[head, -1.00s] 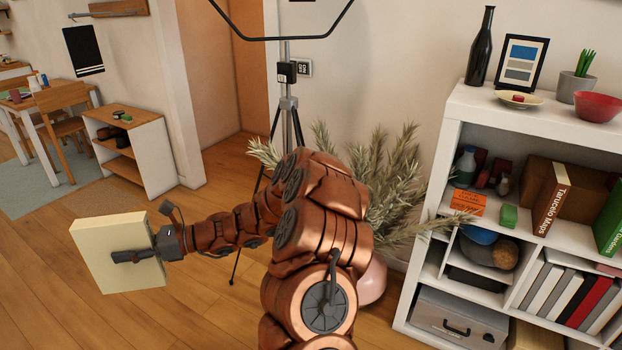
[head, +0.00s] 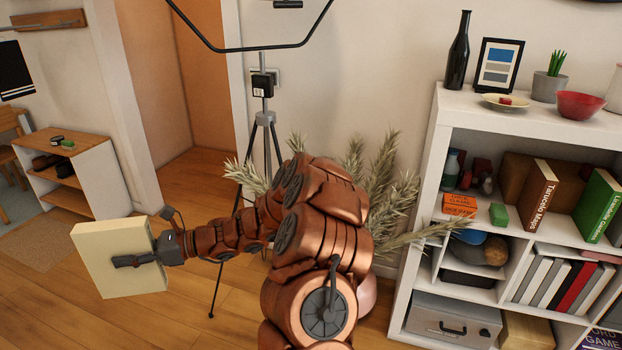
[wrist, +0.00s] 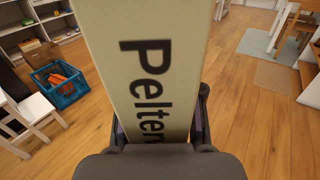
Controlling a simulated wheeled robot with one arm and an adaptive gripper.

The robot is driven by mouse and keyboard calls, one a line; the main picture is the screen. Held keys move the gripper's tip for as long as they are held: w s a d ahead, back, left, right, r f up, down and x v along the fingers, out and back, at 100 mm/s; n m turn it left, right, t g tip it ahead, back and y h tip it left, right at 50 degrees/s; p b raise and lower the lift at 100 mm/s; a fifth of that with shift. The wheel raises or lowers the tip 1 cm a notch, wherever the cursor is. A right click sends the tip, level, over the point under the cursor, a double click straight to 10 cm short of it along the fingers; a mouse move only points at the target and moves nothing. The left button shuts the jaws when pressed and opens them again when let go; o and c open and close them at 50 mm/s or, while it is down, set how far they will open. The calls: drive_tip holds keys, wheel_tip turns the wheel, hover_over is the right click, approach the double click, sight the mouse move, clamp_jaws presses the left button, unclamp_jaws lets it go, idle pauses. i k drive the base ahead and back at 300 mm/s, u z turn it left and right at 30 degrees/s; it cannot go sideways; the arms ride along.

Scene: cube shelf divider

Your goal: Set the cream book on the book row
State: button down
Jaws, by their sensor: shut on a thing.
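The cream book (head: 112,240) is held out at the left in the head view, upright and above the wooden floor. My gripper (head: 138,260) is shut on it, with a dark finger across its face. In the wrist view the cream book (wrist: 150,65) stands between the fingers, its spine lettered "Pelten". The book row (head: 565,285), several white and grey books and a red one, stands in a compartment of the white shelf (head: 440,110) at the right, well away from my gripper.
A brown book (head: 537,195) and a green book (head: 597,205) lean in the compartment above the row. A plant (head: 375,200) and a tripod stand (head: 265,130) are behind my arm. A blue crate (wrist: 58,82) and a white chair (wrist: 28,118) show in the wrist view.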

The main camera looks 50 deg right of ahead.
sight(554, 224)
drive_tip(key=z, duration=2.75)
drive_tip(key=i, duration=1)
drive_tip(key=z, duration=0.05)
